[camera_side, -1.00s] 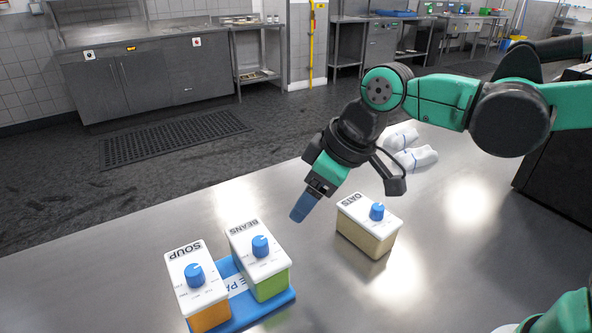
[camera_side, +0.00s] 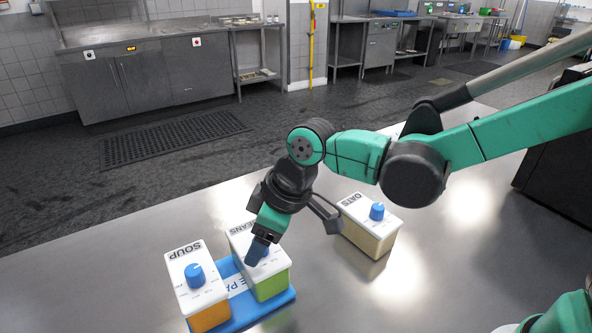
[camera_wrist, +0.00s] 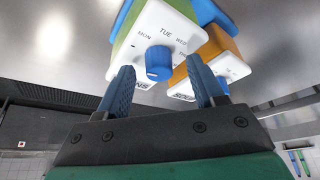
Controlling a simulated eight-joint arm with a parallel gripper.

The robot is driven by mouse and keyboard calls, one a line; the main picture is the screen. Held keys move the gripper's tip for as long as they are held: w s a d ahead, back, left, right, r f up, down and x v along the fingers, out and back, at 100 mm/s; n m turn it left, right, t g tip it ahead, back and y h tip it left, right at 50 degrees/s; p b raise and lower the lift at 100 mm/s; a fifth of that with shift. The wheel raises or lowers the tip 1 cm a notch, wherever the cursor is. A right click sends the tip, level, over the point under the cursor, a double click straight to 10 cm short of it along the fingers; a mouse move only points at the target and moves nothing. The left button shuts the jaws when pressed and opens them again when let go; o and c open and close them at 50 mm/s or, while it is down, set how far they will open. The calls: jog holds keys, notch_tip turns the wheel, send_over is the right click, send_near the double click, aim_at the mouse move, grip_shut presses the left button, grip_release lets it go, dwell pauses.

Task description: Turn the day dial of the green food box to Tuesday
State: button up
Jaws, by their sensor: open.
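The green food box (camera_side: 272,286), labelled BEANS, has a white lid and stands on a blue tray (camera_side: 282,304). My gripper (camera_side: 257,252) is over its lid and hides most of the dial in the side view. In the wrist view the blue day dial (camera_wrist: 159,62) lies between and beyond my open fingers (camera_wrist: 163,88), with a gap on both sides. MON and TUE are readable around it, and part of WED. I cannot tell which day the dial's mark points to, nor whether the fingers reach down beside it.
The orange SOUP box (camera_side: 208,316) with its own blue dial (camera_side: 195,275) stands close on the left on the same tray. The OATS box (camera_side: 368,240) stands to the right on the steel table (camera_side: 330,295). Bare table lies between OATS and the tray.

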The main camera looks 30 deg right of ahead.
grip_shut()
jog(key=m+t+h, duration=0.1)
jog(key=m, duration=0.2)
jog(key=shift+a+m, duration=0.1)
jog(key=shift+m, duration=0.2)
jog(key=m+h, duration=0.2)
jog(key=m, duration=0.2)
jog(key=shift+a+m, duration=0.1)
jog(key=shift+m, duration=0.2)
jog(key=m+h, duration=0.1)
jog(key=m, duration=0.2)
jog(key=shift+m, duration=0.3)
jog(key=shift+a+m+h, duration=0.1)
jog(key=shift+m+h, duration=0.8)
jog(key=shift+m, duration=1)
jog(key=shift+g, duration=0.3)
